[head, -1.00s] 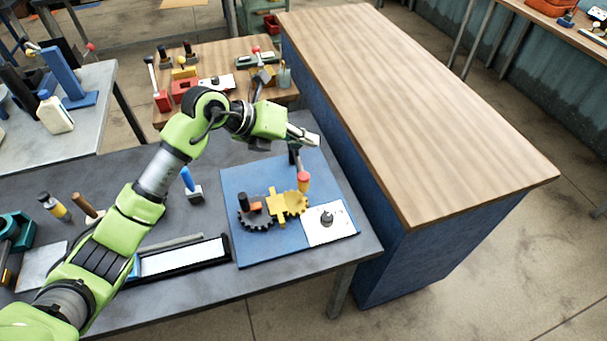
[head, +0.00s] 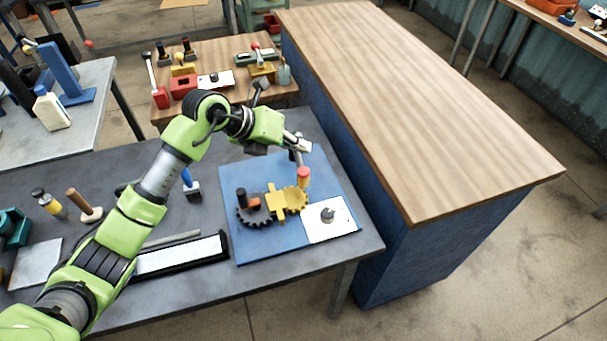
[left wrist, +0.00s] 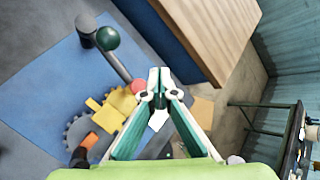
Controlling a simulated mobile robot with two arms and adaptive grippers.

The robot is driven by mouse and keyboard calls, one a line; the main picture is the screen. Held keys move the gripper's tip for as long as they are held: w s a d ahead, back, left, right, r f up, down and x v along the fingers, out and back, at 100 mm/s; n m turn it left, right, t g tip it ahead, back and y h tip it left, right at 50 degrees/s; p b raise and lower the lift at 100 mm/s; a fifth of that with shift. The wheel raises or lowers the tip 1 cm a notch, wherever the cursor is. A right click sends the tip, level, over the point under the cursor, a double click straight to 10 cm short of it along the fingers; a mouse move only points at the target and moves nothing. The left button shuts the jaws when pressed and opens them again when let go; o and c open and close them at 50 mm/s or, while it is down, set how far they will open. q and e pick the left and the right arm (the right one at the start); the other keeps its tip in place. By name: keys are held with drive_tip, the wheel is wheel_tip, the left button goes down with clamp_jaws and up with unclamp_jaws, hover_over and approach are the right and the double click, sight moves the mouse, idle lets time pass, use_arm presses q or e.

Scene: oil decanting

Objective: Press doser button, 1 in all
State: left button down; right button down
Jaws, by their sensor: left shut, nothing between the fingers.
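A blue board (head: 245,245) on the grey table carries a dark gear (head: 255,217), a yellow gear piece (head: 290,200), a post with an orange-red top (head: 303,175) and a white plate with a small grey knob (head: 328,214). Which part is the doser button I cannot tell. My left gripper (head: 304,146) is shut and empty, above the far right part of the board. In the left wrist view its fingertips (left wrist: 159,75) meet, with a red round top (left wrist: 139,87) just left of them and a green ball (left wrist: 107,38) farther left. My right gripper is not in view.
A wooden-topped blue counter (head: 420,120) stands right of the table. A small wooden table with parts (head: 215,60) stands behind.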

sight(308, 169)
use_arm(q)
wheel_tip(308, 169, down, 5)
drive_tip(key=b, duration=0.3)
drive_tip(key=shift+f, duration=0.1)
idle(0.4)
idle(0.8)
drive_tip(key=shift+f, duration=0.35)
drive_tip(key=shift+f+b, duration=0.6)
drive_tip(key=shift+b, duration=0.05)
idle(0.5)
drive_tip(key=shift+s, duration=0.1)
drive_tip(key=shift+r+p, duration=0.65)
drive_tip(key=shift+r, duration=0.3)
drive_tip(key=shift+r, duration=0.1)
